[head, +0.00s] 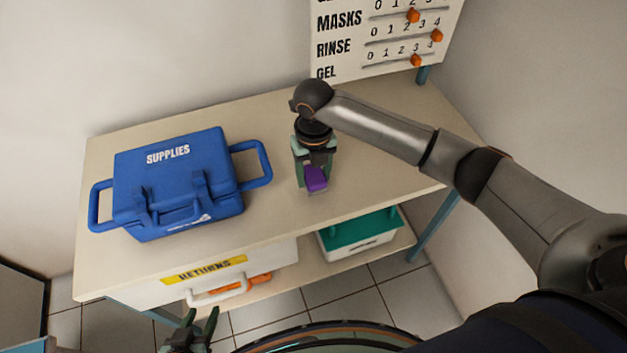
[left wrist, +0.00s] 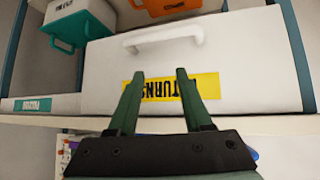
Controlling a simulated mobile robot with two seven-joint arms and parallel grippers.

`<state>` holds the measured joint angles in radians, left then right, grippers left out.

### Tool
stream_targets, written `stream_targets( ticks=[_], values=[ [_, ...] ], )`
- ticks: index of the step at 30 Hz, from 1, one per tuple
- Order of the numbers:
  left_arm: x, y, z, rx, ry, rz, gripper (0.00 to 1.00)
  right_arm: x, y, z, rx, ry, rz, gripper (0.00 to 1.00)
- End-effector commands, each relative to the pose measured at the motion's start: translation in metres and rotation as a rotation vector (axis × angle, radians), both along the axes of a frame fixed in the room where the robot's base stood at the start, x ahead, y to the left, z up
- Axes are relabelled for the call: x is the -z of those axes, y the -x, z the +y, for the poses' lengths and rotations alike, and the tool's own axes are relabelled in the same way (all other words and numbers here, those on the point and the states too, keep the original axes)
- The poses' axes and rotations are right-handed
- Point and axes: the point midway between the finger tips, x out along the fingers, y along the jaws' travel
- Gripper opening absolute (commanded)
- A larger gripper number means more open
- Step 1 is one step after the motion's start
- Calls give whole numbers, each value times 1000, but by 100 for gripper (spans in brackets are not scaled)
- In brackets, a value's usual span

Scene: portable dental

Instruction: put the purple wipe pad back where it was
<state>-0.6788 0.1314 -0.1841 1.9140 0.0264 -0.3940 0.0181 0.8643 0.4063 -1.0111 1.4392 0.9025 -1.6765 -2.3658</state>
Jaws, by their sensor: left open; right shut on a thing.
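The purple wipe pad (head: 315,179) is in my right gripper (head: 313,172), over the tabletop to the right of the blue supplies case. My right gripper is shut on the pad and points down; I cannot tell whether the pad touches the table. My left gripper (head: 199,324) is low in front of the table, below the returns drawer. It also shows in the left wrist view (left wrist: 160,78), open and empty, with its fingers in front of the drawer's yellow label.
The closed blue supplies case (head: 175,185) fills the table's left part. The returns drawer (head: 190,285) with a white handle is under the tabletop. A teal-lidded box (head: 358,232) stands on the lower shelf. A slider board (head: 385,45) stands at the back. The tabletop's right part is clear.

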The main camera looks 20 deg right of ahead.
Motion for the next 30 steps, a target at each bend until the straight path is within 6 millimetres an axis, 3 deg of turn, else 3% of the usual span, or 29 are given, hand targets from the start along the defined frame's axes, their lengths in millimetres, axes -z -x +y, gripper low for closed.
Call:
stream_targets(
  ticks=[5,16,17,24,30],
  values=[
    [2,0,0,0,0,-1,50,27,2,1,-1,1,3,7],
    [2,0,0,0,0,-1,50,31,2,1,-1,1,2,7],
    [2,0,0,0,0,-1,50,32,2,1,-1,1,2,60],
    [2,0,0,0,0,-1,50,31,2,1,-1,1,2,87],
    [2,0,0,0,0,-1,50,31,2,1,-1,0,1,89]
  ],
)
